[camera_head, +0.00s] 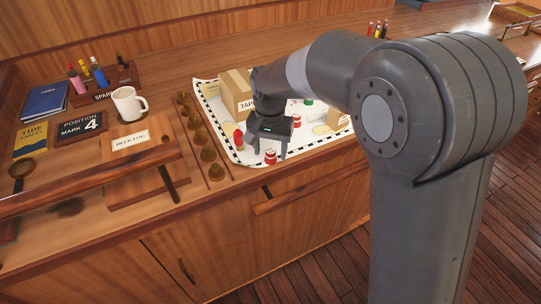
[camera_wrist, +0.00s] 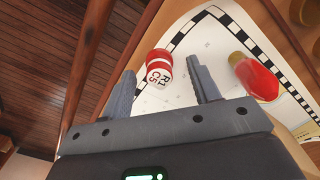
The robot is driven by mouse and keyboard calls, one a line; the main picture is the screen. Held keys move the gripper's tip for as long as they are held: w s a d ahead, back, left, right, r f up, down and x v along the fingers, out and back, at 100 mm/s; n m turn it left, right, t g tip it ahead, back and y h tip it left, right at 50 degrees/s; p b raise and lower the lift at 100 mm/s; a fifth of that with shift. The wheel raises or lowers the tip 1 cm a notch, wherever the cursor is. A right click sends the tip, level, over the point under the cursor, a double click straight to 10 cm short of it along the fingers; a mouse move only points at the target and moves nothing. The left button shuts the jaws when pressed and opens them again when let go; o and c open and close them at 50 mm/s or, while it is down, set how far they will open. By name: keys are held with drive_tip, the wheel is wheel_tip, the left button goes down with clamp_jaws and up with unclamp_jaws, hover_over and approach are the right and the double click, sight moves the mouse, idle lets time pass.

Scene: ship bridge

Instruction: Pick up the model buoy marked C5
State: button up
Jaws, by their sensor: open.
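In the head view the red and white buoy (camera_head: 270,156) shows under my gripper, near the chart's front edge. My gripper (camera_wrist: 163,72) is open, with one finger to each side of the buoy in the wrist view and no visible contact. My gripper (camera_head: 267,144) points down over the chart in the head view.
A red piece with a yellowish top (camera_wrist: 256,78) lies close to the right finger. Another red and white buoy (camera_head: 296,121) and a cardboard box (camera_head: 236,91) stand farther back. A row of brass-coloured knobs (camera_head: 208,155) lines the chart's left side.

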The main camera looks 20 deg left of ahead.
drive_tip(key=shift+f, duration=0.7)
drive_tip(key=shift+c, duration=0.4)
drive_tip(key=c, duration=1)
drive_tip(key=shift+r, duration=0.1)
